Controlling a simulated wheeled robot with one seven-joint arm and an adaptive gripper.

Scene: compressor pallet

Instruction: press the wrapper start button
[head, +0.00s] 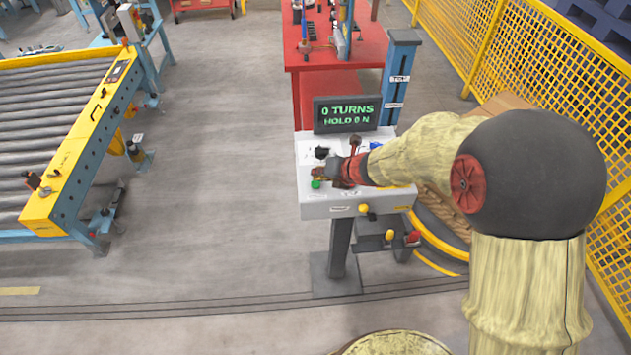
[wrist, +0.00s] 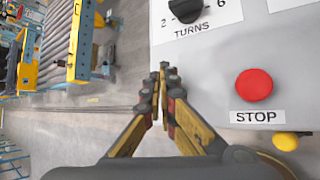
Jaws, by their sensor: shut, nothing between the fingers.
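The wrapper's grey control panel (head: 340,208) stands on a post at the middle of the head view. A green button (head: 316,184) shows near its left front corner; its label is too small to read. My gripper (head: 319,173) is shut and empty over the left part of the panel, its tips just behind the green button in the picture. I cannot tell whether they touch anything. In the wrist view the shut fingertips (wrist: 164,68) lie along the panel's left edge, left of a red STOP button (wrist: 254,85). No green button shows there; the fingers may hide it.
A black TURNS knob (wrist: 185,10) sits farther back on the panel. A display (head: 347,114) reads 0 TURNS, HOLD 0 N. A roller conveyor (head: 60,110) stands at left, a yellow mesh fence (head: 530,50) at right. The floor between conveyor and panel is clear.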

